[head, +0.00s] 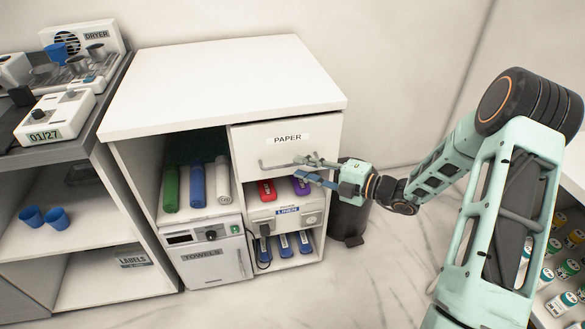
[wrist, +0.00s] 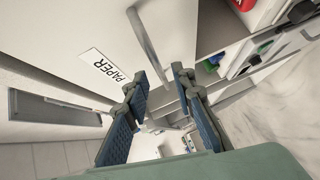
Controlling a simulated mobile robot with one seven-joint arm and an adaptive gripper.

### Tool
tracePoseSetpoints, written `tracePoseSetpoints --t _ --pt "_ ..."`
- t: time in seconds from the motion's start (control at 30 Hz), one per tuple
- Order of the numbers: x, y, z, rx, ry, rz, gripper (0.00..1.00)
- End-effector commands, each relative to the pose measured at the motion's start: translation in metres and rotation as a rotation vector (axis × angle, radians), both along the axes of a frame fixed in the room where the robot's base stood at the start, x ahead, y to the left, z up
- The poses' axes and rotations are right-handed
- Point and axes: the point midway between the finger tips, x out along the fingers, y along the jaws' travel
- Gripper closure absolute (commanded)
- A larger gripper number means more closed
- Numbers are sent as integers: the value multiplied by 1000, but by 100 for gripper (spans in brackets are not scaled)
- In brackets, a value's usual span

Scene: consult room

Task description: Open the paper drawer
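The paper drawer (head: 270,150) is the white top-right front of the cabinet, with a PAPER label (head: 287,139). It looks shut, flush with the cabinet. Its grey bar handle (head: 274,168) runs across the lower part of the front. My gripper (head: 306,169) is at the handle's right end, its fingers pointing left. In the wrist view my gripper (wrist: 159,78) is open, with a clear gap between the blue-padded fingers. The handle (wrist: 146,40) runs down toward that gap. I cannot tell whether it touches a finger. The label also shows in the wrist view (wrist: 104,69).
Below the drawer are red (head: 266,190) and purple (head: 301,186) items, and a LINER box (head: 287,212). Left of it are rolled towels (head: 196,186) above a TOWELS unit (head: 207,262). A dark bin (head: 349,222) stands right of the cabinet. The cabinet top (head: 225,80) is clear.

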Motion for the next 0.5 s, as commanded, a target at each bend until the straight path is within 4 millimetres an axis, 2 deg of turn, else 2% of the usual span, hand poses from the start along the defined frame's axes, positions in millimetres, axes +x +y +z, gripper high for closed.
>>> tracePoseSetpoints --t 0.1,0.2,0.5 --pt "9 18 -5 0 -1 3 76" --pt "14 27 -6 -1 -1 2 76" --pt "19 35 -6 -2 -1 0 76"
